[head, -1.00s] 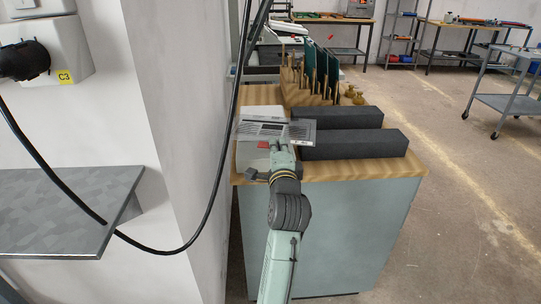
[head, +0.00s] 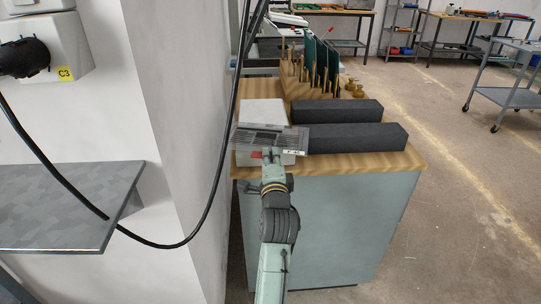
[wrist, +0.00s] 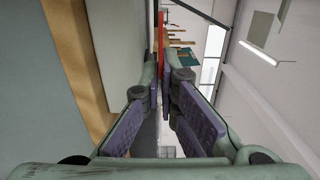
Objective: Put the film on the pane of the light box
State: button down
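The film (head: 270,138) is a grey, partly see-through sheet with dark printed patterns and a red mark near its lower edge. My gripper (head: 268,154) is shut on its near edge. In the wrist view the fingertips (wrist: 161,75) close on the thin sheet, seen edge-on with a red strip. The light box (head: 264,112) is a pale box with a white top at the bench's left end. The film overlaps its near part in the head view and hides some of it. I cannot tell whether they touch.
Two long dark blocks (head: 355,136) lie just right of the film on the wooden bench top (head: 350,163). A wooden rack (head: 300,85) with green plates and brass weights (head: 354,88) stand behind. A black cable (head: 213,180) hangs at the wall on the left.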

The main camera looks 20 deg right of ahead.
jog(key=shift+f, duration=0.25)
jog(key=c, duration=1.8)
grip_release()
jog(key=shift+r, duration=0.15)
